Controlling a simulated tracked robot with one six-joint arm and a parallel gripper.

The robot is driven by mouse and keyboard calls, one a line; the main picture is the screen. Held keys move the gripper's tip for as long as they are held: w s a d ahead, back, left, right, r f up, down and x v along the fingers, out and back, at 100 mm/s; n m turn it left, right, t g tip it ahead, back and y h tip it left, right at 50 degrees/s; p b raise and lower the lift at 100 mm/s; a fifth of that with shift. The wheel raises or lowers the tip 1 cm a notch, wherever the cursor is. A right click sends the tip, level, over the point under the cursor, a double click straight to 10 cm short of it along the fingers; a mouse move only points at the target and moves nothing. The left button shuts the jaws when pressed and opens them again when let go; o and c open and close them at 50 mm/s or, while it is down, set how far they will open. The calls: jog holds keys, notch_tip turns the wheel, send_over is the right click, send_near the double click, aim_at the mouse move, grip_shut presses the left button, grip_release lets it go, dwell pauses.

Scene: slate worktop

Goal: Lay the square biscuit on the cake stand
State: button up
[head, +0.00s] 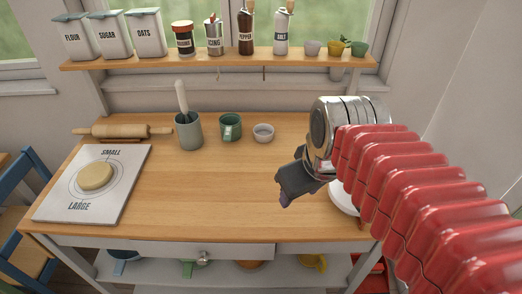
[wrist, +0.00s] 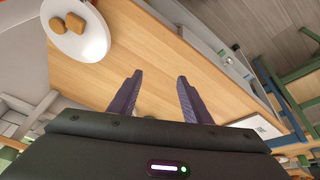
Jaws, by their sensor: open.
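My gripper (head: 284,201) hangs over the right part of the worktop, dark and partly turned from view. In the wrist view its two fingers (wrist: 159,78) stand apart with nothing between them. A white round dish, perhaps the cake stand (wrist: 92,42), lies at the upper left of the wrist view, away from the fingers. Two brown biscuits (wrist: 75,22) rest on it; the one on the left (wrist: 57,26) looks squarish, but the shapes are small. In the head view only a white edge of the dish (head: 342,200) shows beside my arm, which hides the rest.
A white board (head: 125,175) with a round dough piece (head: 95,176) lies at the left. A rolling pin (head: 122,131), grey crock (head: 188,132), green mug (head: 230,127) and small bowl (head: 263,133) stand along the back. The worktop's middle is clear.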

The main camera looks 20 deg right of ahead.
jog(key=a, duration=0.1)
jog(key=s+a+m, duration=0.1)
jog(key=a+f+m+t, duration=0.1)
jog(key=shift+s+a+f, duration=0.1)
jog(key=shift+s+a, duration=0.1)
jog(key=shift+s, duration=0.1)
dwell(0.3)
jog(key=shift+c, duration=1.4)
jog(key=shift+a, duration=0.1)
jog(key=shift+c, duration=0.2)
